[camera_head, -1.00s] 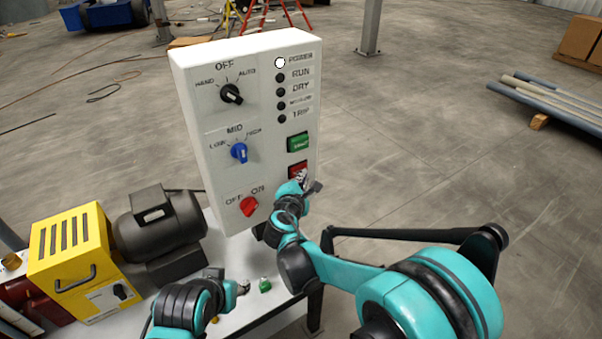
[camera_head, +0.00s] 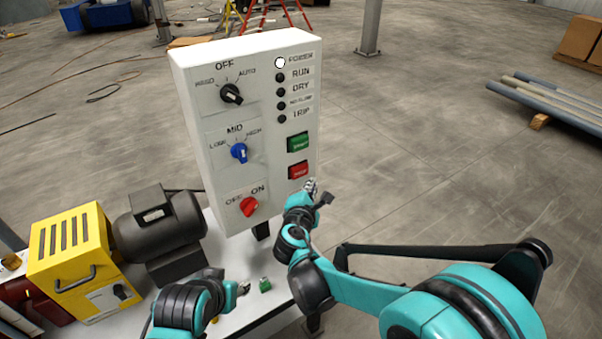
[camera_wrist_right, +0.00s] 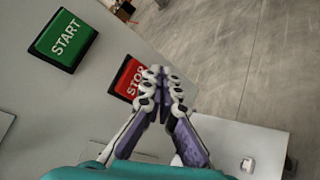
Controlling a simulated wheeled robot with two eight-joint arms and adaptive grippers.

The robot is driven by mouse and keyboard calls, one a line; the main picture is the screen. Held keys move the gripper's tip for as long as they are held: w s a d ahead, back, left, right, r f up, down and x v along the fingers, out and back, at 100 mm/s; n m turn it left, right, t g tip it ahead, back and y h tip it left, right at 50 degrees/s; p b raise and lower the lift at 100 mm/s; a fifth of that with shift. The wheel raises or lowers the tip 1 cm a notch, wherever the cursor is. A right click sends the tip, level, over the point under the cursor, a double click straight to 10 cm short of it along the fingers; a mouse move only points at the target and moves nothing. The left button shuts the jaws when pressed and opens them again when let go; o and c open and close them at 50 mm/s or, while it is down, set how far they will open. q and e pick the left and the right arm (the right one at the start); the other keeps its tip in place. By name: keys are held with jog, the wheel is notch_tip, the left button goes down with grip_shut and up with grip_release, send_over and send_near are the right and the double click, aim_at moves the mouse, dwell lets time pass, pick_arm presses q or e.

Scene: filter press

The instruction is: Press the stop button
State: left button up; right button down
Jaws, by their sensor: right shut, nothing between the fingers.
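The red stop button (camera_head: 298,170) is on the lower right of the white control panel (camera_head: 225,190), under the green start button (camera_head: 298,142). In the right wrist view the stop button (camera_wrist_right: 128,80) is partly hidden by my right gripper (camera_wrist_right: 158,75). In the head view my right gripper (camera_head: 311,186) is just below and right of the stop button, which shows whole. Its fingers are together with nothing between them, and it looks apart from the button. My left gripper (camera_head: 243,289) is low over the table; its fingers are too small to judge.
The panel also has a black knob (camera_head: 231,94), a blue knob (camera_head: 239,152), a red knob (camera_head: 249,206) and several lamps; the power lamp (camera_head: 280,62) is white. A small green block (camera_head: 265,285) lies near my left gripper. A motor (camera_head: 160,225) and yellow box (camera_head: 75,255) stand left.

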jog(key=shift+s+d, duration=0.75)
jog(key=shift+s, duration=0.3)
jog(key=shift+d, duration=0.1)
jog(key=s+d+m+g+h, duration=0.1)
jog(key=s+d+m+g, duration=0.1)
jog(key=s+d+m, duration=0.4)
jog(key=s+d+m+g, duration=0.2)
jog(key=s+d+m, duration=0.25)
jog(key=d, duration=0.35)
jog(key=s+d+f+m+g+y, duration=0.1)
jog(key=s+f+m+g, duration=0.1)
jog(key=s+m, duration=0.4)
jog(key=s+d+f+m+g+y, duration=0.2)
jog(key=s+m, duration=0.4)
jog(key=s, duration=0.3)
jog(key=shift+s+f, duration=0.3)
